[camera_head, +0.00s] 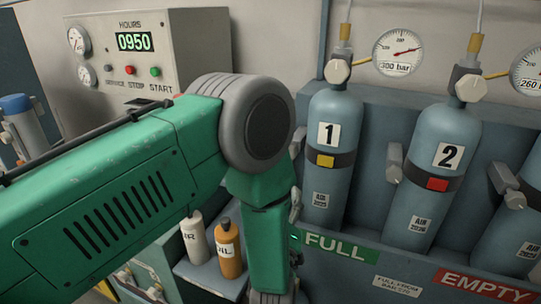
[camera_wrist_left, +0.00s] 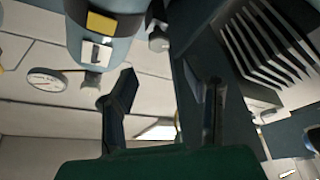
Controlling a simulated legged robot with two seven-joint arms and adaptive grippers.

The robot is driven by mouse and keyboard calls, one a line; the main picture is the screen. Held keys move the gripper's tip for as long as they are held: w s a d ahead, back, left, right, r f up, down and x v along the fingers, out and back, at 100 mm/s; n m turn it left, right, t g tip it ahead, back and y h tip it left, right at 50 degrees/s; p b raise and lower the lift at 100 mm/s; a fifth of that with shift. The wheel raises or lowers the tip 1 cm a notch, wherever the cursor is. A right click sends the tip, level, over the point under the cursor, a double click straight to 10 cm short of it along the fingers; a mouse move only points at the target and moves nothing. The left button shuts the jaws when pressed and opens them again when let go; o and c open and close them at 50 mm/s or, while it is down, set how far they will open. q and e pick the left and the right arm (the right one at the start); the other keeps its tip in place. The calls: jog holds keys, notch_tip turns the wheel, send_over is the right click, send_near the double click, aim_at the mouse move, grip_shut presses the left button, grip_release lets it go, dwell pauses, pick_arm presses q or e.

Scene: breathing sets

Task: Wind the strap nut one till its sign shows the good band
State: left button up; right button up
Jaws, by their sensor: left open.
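Cylinder 1 (camera_head: 333,190) stands upright in the rack with a dark strap round it. The sign on its strap (camera_head: 325,160) is yellow; it also shows in the left wrist view (camera_wrist_left: 101,24). Strap nut one (camera_head: 298,142) is at the strap's left side, partly hidden by my green arm. A grey knob-like part, apparently that nut, shows beside the cylinder in the left wrist view (camera_wrist_left: 158,38). My left gripper (camera_wrist_left: 168,78) is open and empty, its fingers apart and short of the knob. In the head view its fingers are hidden.
Cylinder 2 (camera_head: 420,199) has a red strap sign (camera_head: 437,184) and a side nut (camera_head: 394,163). A third cylinder (camera_head: 512,225) stands at the right edge. Two bottles (camera_head: 229,250) stand on a low shelf (camera_head: 200,279) beside my arm. A control box (camera_head: 185,45) is behind.

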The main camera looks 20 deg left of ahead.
aim_at(291, 159)
pick_arm(q)
jog(key=x, duration=0.4)
jog(key=p+x, duration=0.1)
jog(key=x, duration=0.4)
jog(key=p+x, duration=0.1)
jog(key=x, duration=0.4)
jog(key=shift+s+d+r, duration=0.1)
jog(key=shift+d+r, duration=0.05)
jog(key=shift+r, duration=0.15)
jog(key=c, duration=0.9)
